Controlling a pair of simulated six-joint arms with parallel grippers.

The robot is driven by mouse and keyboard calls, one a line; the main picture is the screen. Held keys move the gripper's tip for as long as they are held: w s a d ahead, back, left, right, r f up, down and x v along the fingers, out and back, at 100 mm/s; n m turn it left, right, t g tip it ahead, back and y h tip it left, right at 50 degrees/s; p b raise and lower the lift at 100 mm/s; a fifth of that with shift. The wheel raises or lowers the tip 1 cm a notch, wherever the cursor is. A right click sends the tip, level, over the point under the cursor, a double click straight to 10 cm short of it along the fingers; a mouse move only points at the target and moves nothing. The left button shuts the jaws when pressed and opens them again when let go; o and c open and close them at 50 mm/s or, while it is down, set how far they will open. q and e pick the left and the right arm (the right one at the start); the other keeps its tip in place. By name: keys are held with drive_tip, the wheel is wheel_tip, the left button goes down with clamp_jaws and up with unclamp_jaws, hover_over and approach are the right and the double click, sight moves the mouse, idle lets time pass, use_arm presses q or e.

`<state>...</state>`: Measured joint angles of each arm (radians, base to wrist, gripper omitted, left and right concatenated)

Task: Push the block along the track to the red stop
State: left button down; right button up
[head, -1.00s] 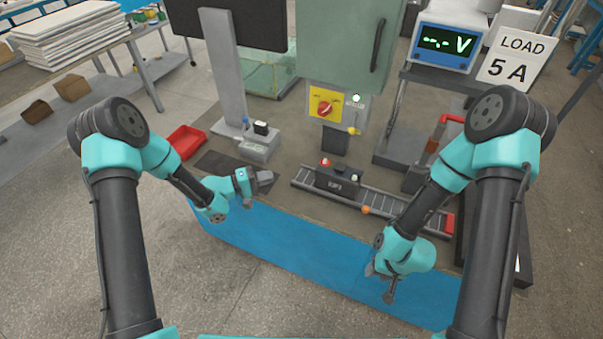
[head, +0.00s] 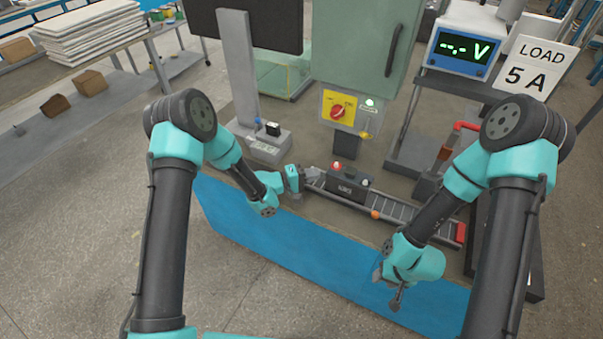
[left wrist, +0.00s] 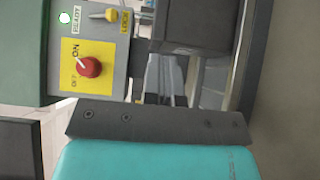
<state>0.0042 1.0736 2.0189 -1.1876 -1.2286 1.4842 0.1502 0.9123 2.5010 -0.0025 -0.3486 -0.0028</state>
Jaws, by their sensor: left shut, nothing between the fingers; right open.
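The dark block (head: 347,186) with a red and a grey knob on top sits on the left part of the grey track (head: 398,211). The red stop (head: 460,232) is at the track's right end, with bare track between. My left gripper (head: 313,180) is shut and empty at the track's left end, just left of the block; I cannot tell if it touches. In the left wrist view the block (left wrist: 195,25) is partly visible beyond my gripper, which hides part of the track (left wrist: 170,88).
An orange ball-like knob (head: 376,215) is on the track's front side. A green cabinet with a yellow switch panel (head: 342,108) stands behind the track. A grey stand (head: 262,145) is behind my left arm. A red-handled device (head: 447,150) is behind the track's right part.

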use_arm(q)
drive_tip(key=shift+s+d, duration=0.25)
drive_tip(key=shift+d, duration=0.25)
drive_tip(key=s+d, duration=0.3)
drive_tip(key=d, duration=0.4)
drive_tip(key=s+d, duration=0.3)
drive_tip(key=d, duration=0.4)
drive_tip(key=s+d, duration=0.3)
drive_tip(key=d, duration=0.4)
drive_tip(key=w+a+v, duration=0.1)
drive_tip(key=w+v, duration=0.1)
drive_tip(key=v, duration=1)
drive_tip(key=shift+w+a, duration=0.15)
drive_tip(key=shift+a, duration=0.25)
use_arm(e)
drive_tip(key=shift+c, duration=0.2)
